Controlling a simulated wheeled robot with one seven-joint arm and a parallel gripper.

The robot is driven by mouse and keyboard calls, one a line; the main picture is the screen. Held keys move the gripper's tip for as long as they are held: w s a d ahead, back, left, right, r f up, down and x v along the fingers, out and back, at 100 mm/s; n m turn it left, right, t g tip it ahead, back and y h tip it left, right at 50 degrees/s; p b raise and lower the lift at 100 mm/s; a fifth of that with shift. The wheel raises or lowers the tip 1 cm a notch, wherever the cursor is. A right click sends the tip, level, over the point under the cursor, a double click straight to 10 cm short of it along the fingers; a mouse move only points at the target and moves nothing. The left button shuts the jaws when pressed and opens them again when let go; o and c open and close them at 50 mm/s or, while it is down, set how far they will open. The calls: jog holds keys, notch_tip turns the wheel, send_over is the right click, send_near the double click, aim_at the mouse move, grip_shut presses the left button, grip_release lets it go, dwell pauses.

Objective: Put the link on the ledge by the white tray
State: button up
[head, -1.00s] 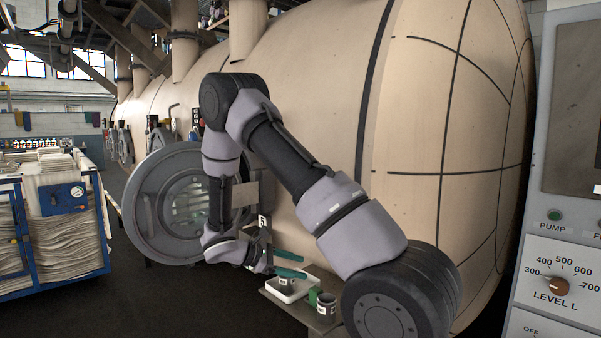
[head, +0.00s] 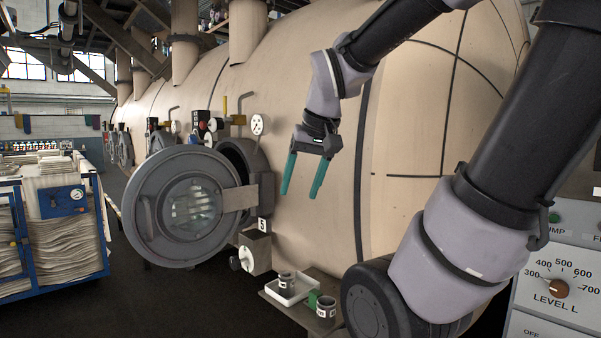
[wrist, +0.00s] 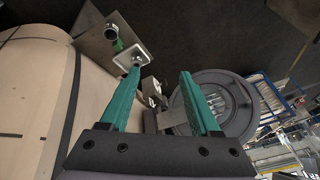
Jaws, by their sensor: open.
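The white tray (head: 279,294) sits on the grey ledge (head: 297,314) below the big beige vessel, with a small labelled cup (head: 286,279) in it. The wrist view also shows the tray (wrist: 122,61) and the ledge (wrist: 90,36). I cannot make out the link in either view. My gripper (head: 300,193) is open, with nothing seen between its teal fingers. It hangs in front of the vessel, well above the ledge and apart from it. In the wrist view, the tray lies just beyond the left fingertip of my gripper (wrist: 160,73).
A second cup (head: 325,308) and a green block (head: 313,298) stand on the ledge beside the tray. A round hatch door (head: 150,215) swings out to the left. A valve box (head: 256,254) and a gauge (head: 258,124) jut from the vessel. A control panel (head: 560,270) is at right.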

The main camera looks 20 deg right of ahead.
jog(key=shift+s+a+r+m+t+y, duration=0.15)
jog(key=shift+s+a+r+m+t, duration=0.1)
jog(key=shift+s+r+t, duration=0.2)
jog(key=shift+s+a+r+m+t+y, duration=0.15)
jog(key=shift+s+r+m+t, duration=0.2)
jog(key=shift+r, duration=0.2)
jog(key=shift+s+a+r+m+t+y, duration=0.1)
jog(key=shift+s+a+r+m+t, duration=0.15)
jog(key=shift+r+t, duration=0.2)
jog(key=shift+d, duration=0.1)
